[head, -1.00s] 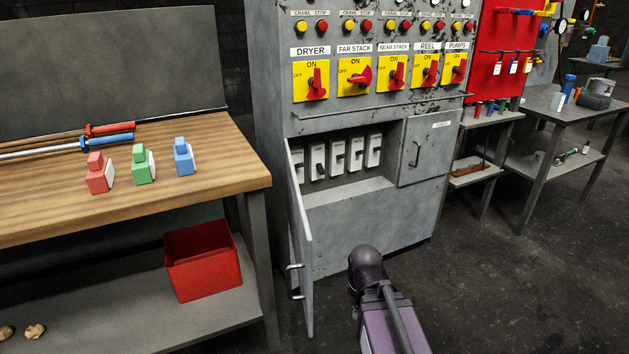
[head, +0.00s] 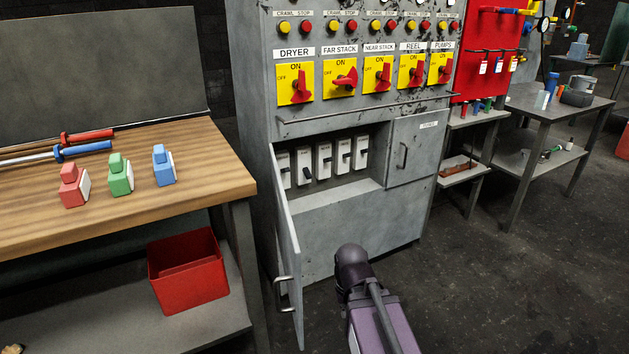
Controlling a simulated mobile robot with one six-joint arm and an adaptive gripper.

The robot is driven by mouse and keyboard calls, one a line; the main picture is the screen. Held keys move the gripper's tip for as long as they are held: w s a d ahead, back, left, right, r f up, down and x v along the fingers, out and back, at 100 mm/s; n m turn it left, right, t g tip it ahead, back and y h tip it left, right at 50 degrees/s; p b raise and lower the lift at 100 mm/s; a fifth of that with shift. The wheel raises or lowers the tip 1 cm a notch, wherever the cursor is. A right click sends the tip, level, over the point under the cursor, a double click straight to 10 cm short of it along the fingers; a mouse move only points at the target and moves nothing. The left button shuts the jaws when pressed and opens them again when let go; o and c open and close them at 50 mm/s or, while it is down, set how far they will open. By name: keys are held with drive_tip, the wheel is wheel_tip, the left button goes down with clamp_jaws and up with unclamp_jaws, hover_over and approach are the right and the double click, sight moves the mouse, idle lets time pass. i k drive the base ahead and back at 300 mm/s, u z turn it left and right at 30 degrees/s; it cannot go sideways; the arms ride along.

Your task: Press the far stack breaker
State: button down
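The breakers sit in a row in an open recess of the grey cabinet (head: 345,225), below the rotary switches. They are several white units with dark toggles. The second from the left (head: 303,166) lines up in order with the FAR STACK switch, but the breaker labels are too small to read. The FAR STACK switch (head: 340,79) has its red handle turned sideways, unlike the more upright DRYER handle (head: 301,86). The cabinet door (head: 287,250) stands open on the left. My arm's purple link shows at the bottom, in front of the cabinet; my gripper is not in view.
A wooden workbench (head: 215,165) stands at left with red, green and blue blocks, and a red bin (head: 188,272) below. The closed right-hand door (head: 412,150) adjoins the recess. Dark floor (head: 470,290) is clear at right. The open door juts forward.

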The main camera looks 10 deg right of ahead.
sight(305, 170)
drive_tip(key=i, duration=0.9)
drive_tip(key=u, duration=0.05)
